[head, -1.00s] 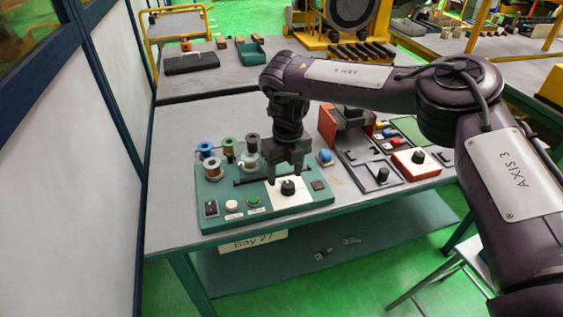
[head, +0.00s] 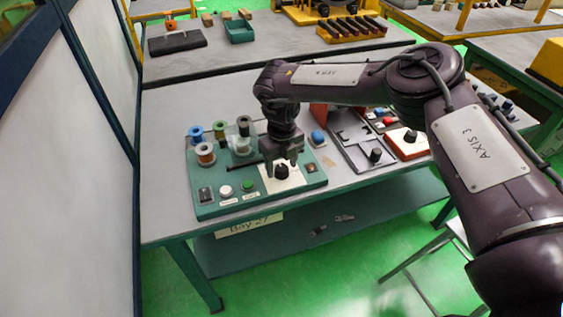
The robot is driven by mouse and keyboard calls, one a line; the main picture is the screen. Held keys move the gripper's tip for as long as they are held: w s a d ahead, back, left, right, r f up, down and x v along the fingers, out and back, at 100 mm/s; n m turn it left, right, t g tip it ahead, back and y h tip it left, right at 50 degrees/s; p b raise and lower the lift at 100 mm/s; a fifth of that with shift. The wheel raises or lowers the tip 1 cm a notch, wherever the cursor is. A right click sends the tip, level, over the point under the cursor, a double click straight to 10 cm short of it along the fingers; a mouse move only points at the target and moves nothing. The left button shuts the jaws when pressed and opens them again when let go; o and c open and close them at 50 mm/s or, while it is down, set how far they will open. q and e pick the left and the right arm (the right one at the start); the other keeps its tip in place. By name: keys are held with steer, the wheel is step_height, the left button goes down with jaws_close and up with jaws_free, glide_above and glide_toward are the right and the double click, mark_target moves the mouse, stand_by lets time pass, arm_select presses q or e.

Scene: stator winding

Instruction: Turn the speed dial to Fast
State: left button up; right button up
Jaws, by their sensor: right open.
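The speed dial is a black knob (head: 282,172) on a white plate (head: 299,182) at the right part of a green control panel (head: 240,208). The plate's markings are too small to read. My right gripper (head: 282,167) points down right over the knob, with its fingers apart, one toward each side of it. I cannot tell whether the fingers touch the knob. The gripper and wrist hide part of the plate and the panel behind. My left gripper is not in view.
Spools of wire (head: 205,154) stand on the panel's back left. A white button (head: 226,191), a green button (head: 247,185) and a black switch (head: 206,194) line its front. A blue knob (head: 318,137) and a grey tray (head: 362,152) lie to the right.

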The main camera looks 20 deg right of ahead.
steer(key=shift+w, duration=0.1)
steer(key=c, duration=1)
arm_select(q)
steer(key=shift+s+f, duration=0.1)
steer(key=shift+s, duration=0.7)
arm_select(e)
steer(key=m, duration=0.4)
steer(key=shift+m, duration=0.4)
steer(key=m, duration=0.4)
steer(key=m+p, duration=0.1)
steer(key=m, duration=0.4)
steer(key=shift+r, duration=0.15)
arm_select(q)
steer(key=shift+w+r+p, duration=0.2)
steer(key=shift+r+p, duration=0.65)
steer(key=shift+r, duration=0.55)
arm_select(e)
steer(key=shift+m, duration=2)
steer(key=shift+w, duration=0.1)
